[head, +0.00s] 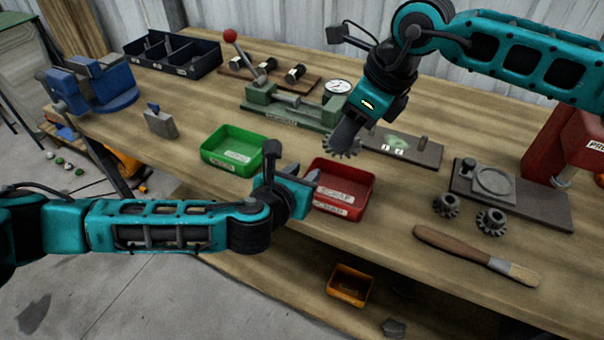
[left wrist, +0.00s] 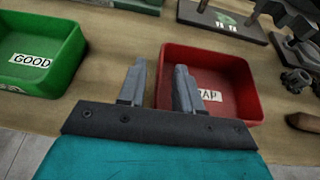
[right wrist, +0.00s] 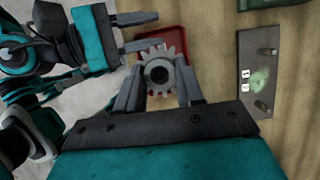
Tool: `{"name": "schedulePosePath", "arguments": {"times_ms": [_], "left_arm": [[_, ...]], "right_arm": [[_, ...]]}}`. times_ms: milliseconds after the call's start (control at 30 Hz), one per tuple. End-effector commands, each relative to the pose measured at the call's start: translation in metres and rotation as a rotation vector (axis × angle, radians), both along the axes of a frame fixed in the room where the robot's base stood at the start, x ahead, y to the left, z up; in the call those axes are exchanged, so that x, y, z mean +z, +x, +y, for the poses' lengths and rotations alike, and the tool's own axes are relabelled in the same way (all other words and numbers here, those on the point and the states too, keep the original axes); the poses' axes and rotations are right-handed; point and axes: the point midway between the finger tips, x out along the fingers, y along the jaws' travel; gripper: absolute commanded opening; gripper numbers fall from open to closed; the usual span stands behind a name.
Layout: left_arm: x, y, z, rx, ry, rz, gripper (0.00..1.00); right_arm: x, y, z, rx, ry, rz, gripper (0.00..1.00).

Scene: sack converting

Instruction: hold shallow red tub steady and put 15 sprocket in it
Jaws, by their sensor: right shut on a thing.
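The shallow red tub (head: 338,192) sits on the bench, with a SCRAP label. It also shows in the left wrist view (left wrist: 235,62). My left gripper (head: 290,175) is open at the tub's left side; in the left wrist view (left wrist: 160,85) one finger is outside the left wall and the other is over the inside. My right gripper (right wrist: 158,90) is shut on a grey sprocket (right wrist: 157,50). In the head view this sprocket (head: 343,149) is held near the tub's far edge. Two more sprockets (head: 446,206) (head: 490,221) lie on the bench to the right.
A green tub (head: 234,147) labelled GOOD stands left of the red one. A gauge fixture (head: 300,110) and a grey plate (head: 400,147) lie behind. A wooden-handled brush (head: 460,250) lies at front right. An orange bin (head: 350,285) is on the lower shelf.

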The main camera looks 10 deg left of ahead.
Motion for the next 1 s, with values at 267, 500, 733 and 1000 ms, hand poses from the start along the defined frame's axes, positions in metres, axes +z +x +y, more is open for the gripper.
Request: {"name": "schedulePosePath", "arguments": {"times_ms": [267, 500, 733, 1000], "left_arm": [[0.000, 0.000, 0.000, 0.000, 0.000, 0.000, 0.08], [0.000, 0.000, 0.000, 0.000, 0.000, 0.000, 0.00], [0.000, 0.000, 0.000, 0.000, 0.000, 0.000, 0.00], [0.000, 0.000, 0.000, 0.000, 0.000, 0.000, 0.00]], "right_arm": [[0.001, 0.000, 0.000, 0.001, 0.001, -0.002, 0.00], [0.001, 0.000, 0.000, 0.001, 0.001, -0.002, 0.00], [0.000, 0.000, 0.000, 0.010, 0.001, -0.001, 0.00], [-0.014, 0.003, 0.001, 0.218, -0.009, 0.002, 0.00]]}}
